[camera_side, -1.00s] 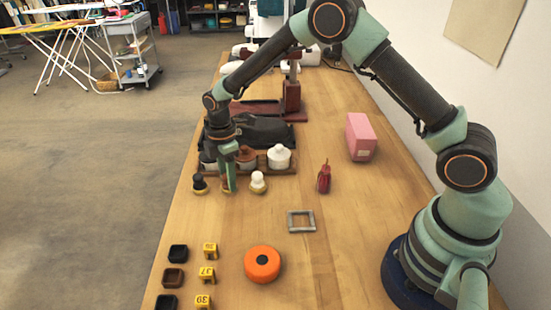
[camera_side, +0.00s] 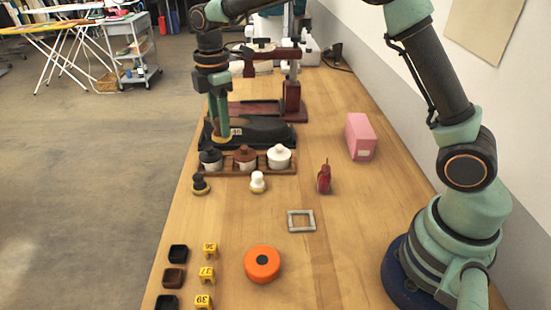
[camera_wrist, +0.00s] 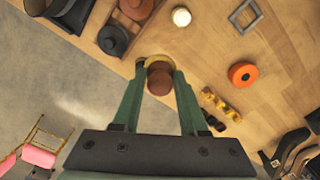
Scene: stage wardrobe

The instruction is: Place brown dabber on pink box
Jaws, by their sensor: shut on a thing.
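My gripper (camera_side: 219,115) is raised above the far left part of the table and is shut on the brown dabber. In the wrist view the brown dabber's (camera_wrist: 159,79) rounded brown handle sits between the two fingertips (camera_wrist: 157,75), with its yellowish base behind it. In the side view the fingers hide most of the dabber; only its pale base shows below them. The pink box (camera_side: 360,137) stands on the right side of the table near the wall, well to the right of my gripper, with its top bare.
A wooden tray (camera_side: 223,172) holds black, brown and white lidded jars near my gripper. A black dabber (camera_side: 200,184), white dabber (camera_side: 258,182), red object (camera_side: 324,178), grey frame (camera_side: 301,221) and orange disc (camera_side: 262,264) stand nearer. A dark red stand (camera_side: 292,95) is behind.

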